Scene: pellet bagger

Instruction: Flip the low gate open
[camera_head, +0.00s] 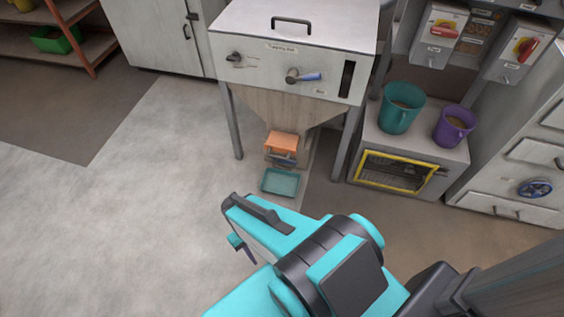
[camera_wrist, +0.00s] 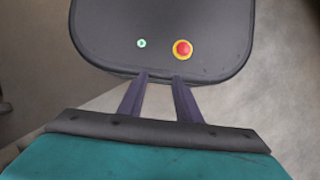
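The pellet bagger (camera_head: 294,50) stands at the top centre, a pale box on legs with a tapering hopper. A teal tray (camera_head: 280,182) lies on the floor below the outlet. My gripper (camera_head: 243,246) is well in front of the bagger and apart from it. In the wrist view its two dark fingers (camera_wrist: 160,77) stand apart with nothing between them.
A blue-handled lever (camera_head: 304,76) and a dark knob (camera_head: 234,57) sit on the bagger's front. Bagger legs (camera_head: 232,120) flank the outlet. Floor at left is clear.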

